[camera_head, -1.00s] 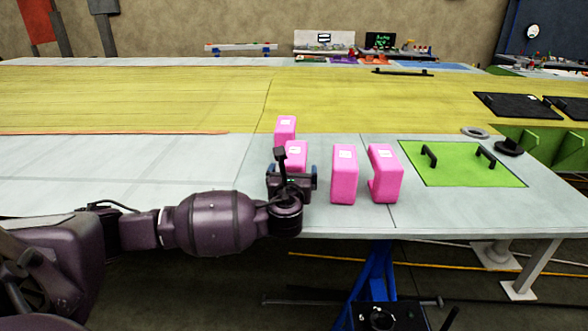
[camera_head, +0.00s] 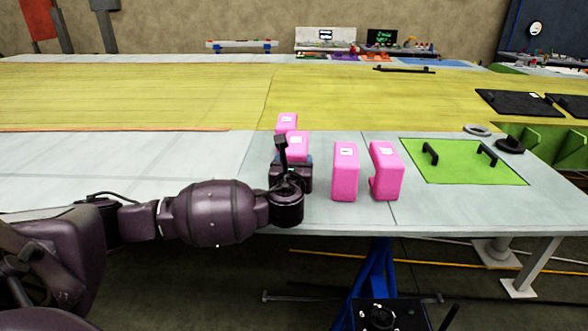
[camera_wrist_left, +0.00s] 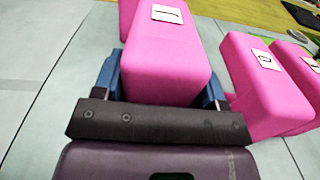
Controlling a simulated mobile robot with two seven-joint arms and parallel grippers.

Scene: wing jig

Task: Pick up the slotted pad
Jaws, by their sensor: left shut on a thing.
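Several pink pads stand upright on the table. My left gripper (camera_head: 293,160) is shut on one pink pad (camera_head: 298,143), with a blue finger against each side. In the left wrist view this pad (camera_wrist_left: 165,62) fills the space between the fingers, and its white label shows a dark bar, so I take it for the slotted pad. The gripper hides its lower part, so I cannot tell whether it is clear of the table. My right gripper is not in view.
One pink pad (camera_head: 286,122) stands just behind the held one. Two others (camera_head: 345,172) (camera_head: 386,172) stand to its right, close together. A green plate (camera_head: 463,166) with two black handles lies farther right. The grey table (camera_head: 190,160) is clear on the left.

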